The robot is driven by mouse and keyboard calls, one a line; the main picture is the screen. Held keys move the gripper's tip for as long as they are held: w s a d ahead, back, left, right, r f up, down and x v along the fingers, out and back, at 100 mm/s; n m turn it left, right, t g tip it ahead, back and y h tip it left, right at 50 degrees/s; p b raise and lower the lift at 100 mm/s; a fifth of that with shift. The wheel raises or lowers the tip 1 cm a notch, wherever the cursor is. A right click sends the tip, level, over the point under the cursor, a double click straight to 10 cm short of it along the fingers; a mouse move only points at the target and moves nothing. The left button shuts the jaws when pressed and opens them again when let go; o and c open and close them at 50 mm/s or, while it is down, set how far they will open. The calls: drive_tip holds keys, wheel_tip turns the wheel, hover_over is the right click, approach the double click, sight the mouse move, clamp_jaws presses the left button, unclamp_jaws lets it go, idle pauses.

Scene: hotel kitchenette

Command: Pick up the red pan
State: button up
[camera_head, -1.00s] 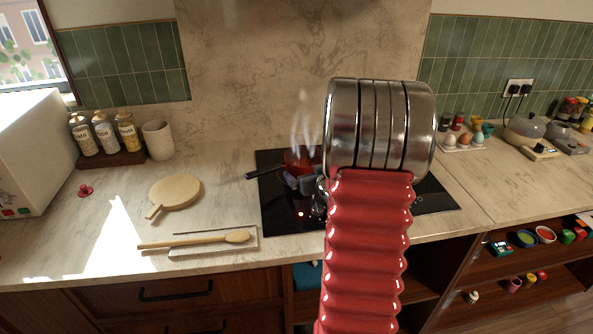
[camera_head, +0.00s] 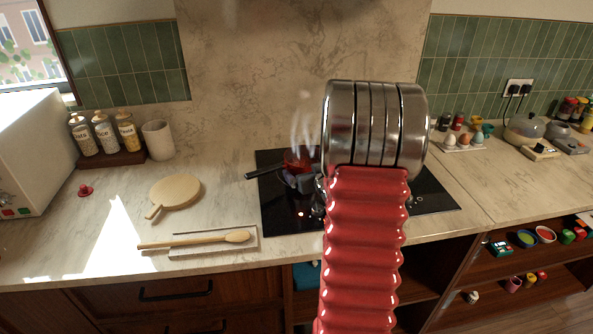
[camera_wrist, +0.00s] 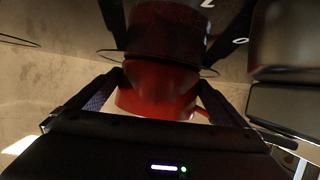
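The red pan (camera_head: 297,158) sits on the black hob (camera_head: 275,213) with its dark handle pointing left and steam rising above it. My gripper (camera_head: 298,182) is low at the near side of the pan, partly hidden by my own arm in the head view. In the wrist view my gripper (camera_wrist: 162,92) has its two fingers spread apart, one on each side of the red pan body (camera_wrist: 160,85). I cannot tell whether either finger touches it.
A wooden spoon (camera_head: 236,236) on a tray and a round wooden board (camera_head: 178,191) lie left of the hob. Jars (camera_head: 104,134) and a beige cup (camera_head: 158,140) stand farther back. The egg holder (camera_head: 462,147) is at the right. The counter's left front is clear.

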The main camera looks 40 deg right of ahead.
drive_tip(key=c, duration=0.9)
drive_tip(key=shift+c, duration=0.3)
drive_tip(key=shift+r, duration=0.1)
wheel_tip(320, 180, up, 10)
idle(0.6)
